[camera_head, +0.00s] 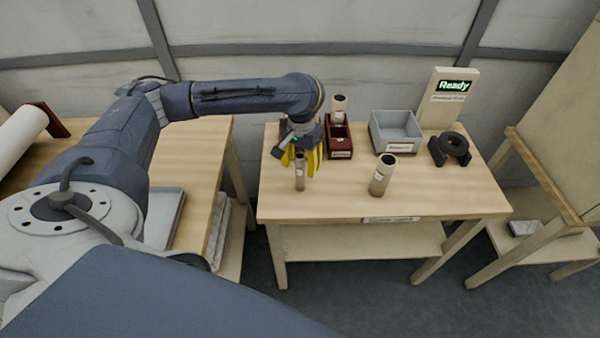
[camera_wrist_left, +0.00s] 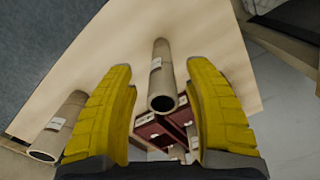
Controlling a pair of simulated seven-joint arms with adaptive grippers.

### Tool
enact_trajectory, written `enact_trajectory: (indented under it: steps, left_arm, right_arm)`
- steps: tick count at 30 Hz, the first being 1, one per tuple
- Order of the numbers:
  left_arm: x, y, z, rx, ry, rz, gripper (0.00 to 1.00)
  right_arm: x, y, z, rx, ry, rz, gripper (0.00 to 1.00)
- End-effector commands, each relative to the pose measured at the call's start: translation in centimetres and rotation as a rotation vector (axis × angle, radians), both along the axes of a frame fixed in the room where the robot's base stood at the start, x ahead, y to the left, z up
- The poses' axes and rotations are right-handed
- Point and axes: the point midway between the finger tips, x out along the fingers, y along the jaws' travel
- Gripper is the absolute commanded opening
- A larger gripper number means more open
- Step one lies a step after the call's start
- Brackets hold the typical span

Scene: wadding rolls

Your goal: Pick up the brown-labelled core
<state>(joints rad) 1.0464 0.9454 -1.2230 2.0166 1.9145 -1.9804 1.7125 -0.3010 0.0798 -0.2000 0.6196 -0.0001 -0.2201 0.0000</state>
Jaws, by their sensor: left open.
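Several cardboard cores stand on the work table (camera_head: 340,195). A slim core (camera_head: 300,180) stands upright below my left gripper (camera_head: 300,160). My left gripper is open, with its yellow fingers either side of this core's upper part. In the left wrist view the same core (camera_wrist_left: 161,60) appears between the fingertips (camera_wrist_left: 160,80), with gaps on both sides. A wider core (camera_head: 382,175) stands to the right, and also shows at the left in the wrist view (camera_wrist_left: 66,120). Another core (camera_head: 339,106) stands at the back. The labels look pale; I cannot tell which is brown.
Dark red bins (camera_head: 339,150) stand behind the gripper. A grey bin (camera_head: 396,130), a black holder (camera_head: 450,149) and a sign reading Ready (camera_head: 454,87) are at the back right. The table's front right is clear. A side table with a white roll (camera_head: 20,138) is at the left.

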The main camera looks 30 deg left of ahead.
Motion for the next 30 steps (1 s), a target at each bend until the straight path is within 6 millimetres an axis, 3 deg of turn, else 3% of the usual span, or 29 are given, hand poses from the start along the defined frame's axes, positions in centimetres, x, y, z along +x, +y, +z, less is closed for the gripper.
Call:
enact_trajectory:
  steps: [8,21,30]
  left_arm:
    - [-0.1,0.0,-1.0,-0.001,0.003,0.0,0.52]
    - [0.0,0.3,-5.0,-0.002,0.002,0.001,0.52]
    - [0.0,0.3,-5.5,-0.001,0.001,0.0,0.52]
  right_arm:
    - [0.1,0.0,0.0,0.0,-0.001,0.0,1.0]
    - [0.1,0.0,0.0,0.0,-0.002,0.0,1.0]
    - [0.2,0.0,0.0,0.0,-0.002,0.0,1.0]
